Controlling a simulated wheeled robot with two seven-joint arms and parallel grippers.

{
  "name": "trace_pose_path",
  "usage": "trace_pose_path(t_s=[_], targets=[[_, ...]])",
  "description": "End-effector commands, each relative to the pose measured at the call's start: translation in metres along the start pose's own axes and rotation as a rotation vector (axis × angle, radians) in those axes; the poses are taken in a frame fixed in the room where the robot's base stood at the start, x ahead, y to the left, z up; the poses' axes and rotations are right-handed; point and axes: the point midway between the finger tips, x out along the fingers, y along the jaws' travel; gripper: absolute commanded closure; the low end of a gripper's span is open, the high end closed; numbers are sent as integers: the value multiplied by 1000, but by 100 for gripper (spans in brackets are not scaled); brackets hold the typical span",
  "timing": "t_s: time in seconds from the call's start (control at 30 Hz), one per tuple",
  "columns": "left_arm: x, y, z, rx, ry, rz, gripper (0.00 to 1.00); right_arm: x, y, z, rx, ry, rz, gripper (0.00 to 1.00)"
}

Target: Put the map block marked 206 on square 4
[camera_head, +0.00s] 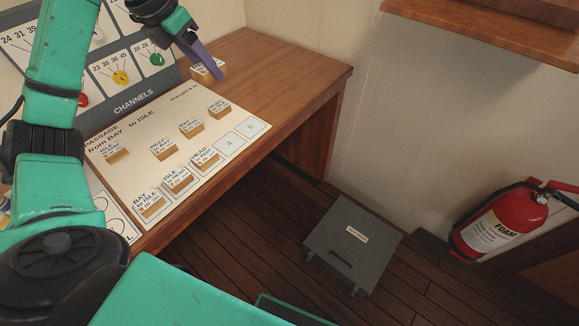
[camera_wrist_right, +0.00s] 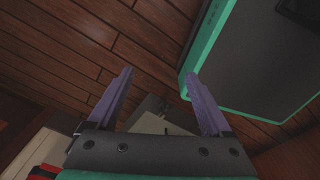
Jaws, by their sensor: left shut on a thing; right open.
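My left gripper (camera_head: 208,64) comes in from the top left and is shut on a small map block (camera_head: 205,74) near the far edge of the board. I cannot read the marking on that block, nor tell whether it touches the surface. Square 4 (camera_head: 229,143) is empty, as is square 5 (camera_head: 250,128). Map blocks stand on the row before them: one (camera_head: 153,206) nearest me, one (camera_head: 179,182) in the middle and one (camera_head: 206,160) beside square 4. My right gripper (camera_wrist_right: 160,92) is open and empty above the wooden floor.
Several other blocks stand on the white board (camera_head: 135,130), including one (camera_head: 115,154), one (camera_head: 164,149), one (camera_head: 190,127) and one (camera_head: 218,109). A channels panel (camera_head: 120,80) rises behind. A grey case (camera_head: 352,246) and a red extinguisher (camera_head: 500,222) are on the right.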

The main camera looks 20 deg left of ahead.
Motion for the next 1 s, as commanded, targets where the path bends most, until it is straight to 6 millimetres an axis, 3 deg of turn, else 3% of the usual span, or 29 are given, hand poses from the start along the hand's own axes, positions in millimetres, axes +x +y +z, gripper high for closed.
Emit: trace_pose_path(t_s=[0.17,0.33,0.5,0.6,0.83,1.0], targets=[[21,4,-12,-17,6,3,100,16,-18,-18,3,31,-23,16],[75,3,-35,-15,9,1,100,39,-30,-42,0,74,-38,16],[124,2,-55,-15,6,-3,100,52,-27,-37,-1,64,-34,16],[143,2,-62,-15,3,-1,100,53,-23,-29,1,52,-28,16],[178,2,-76,-15,1,-1,100,54,-20,-23,5,41,-23,16],[183,3,-78,-14,-2,4,100,54,-20,-23,5,42,-23,16]])
